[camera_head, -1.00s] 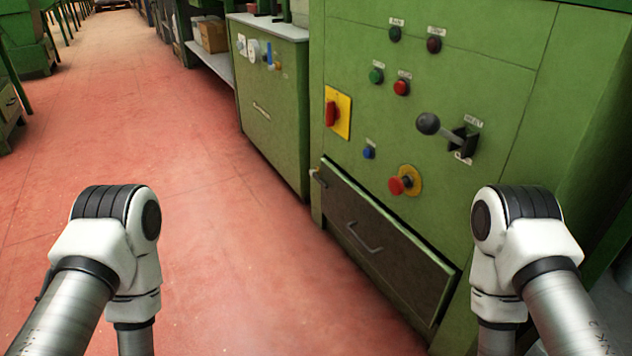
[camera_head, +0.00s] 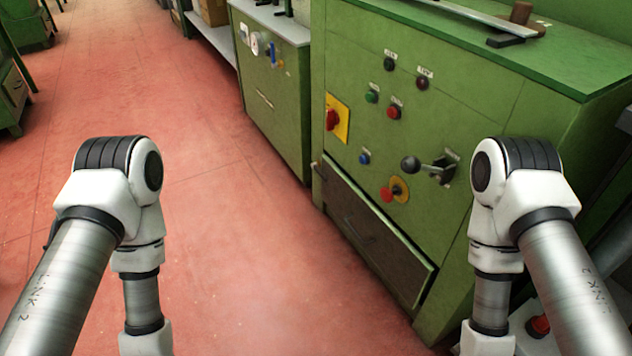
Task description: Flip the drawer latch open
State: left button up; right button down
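The dark brown drawer (camera_head: 370,236) sits low in the front of the green cabinet (camera_head: 440,130). Its front looks slightly tilted out at the right end. A small latch (camera_head: 316,168) shows at the drawer's upper left corner; it is too small to tell its position. The drawer handle (camera_head: 358,230) is faint on the dark front. My two arms come in from the left and the right, bent downward. Both grippers are below the picture and not seen. No part of my arms visibly touches the drawer or latch.
The cabinet front has a black-knobbed lever (camera_head: 411,164), a red stop button (camera_head: 388,194), a yellow-backed red switch (camera_head: 334,119) and several small buttons. Another green cabinet (camera_head: 270,95) stands behind to the left. The red floor (camera_head: 225,220) before them is clear.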

aim_at(314, 165)
jog(key=i+j, duration=0.15)
jog(key=j, duration=0.25)
jog(key=i+j+z, duration=0.1)
jog(key=j, duration=0.35)
jog(key=i+j, duration=0.2)
jog(key=j, duration=0.2)
jog(key=i+j+z, duration=0.1)
jog(key=j, duration=0.35)
jog(key=i+j, duration=0.15)
jog(key=j, duration=0.3)
jog(key=i+j+z, duration=0.1)
jog(key=j, duration=0.35)
jog(key=i+j, duration=0.15)
jog(key=j, duration=0.3)
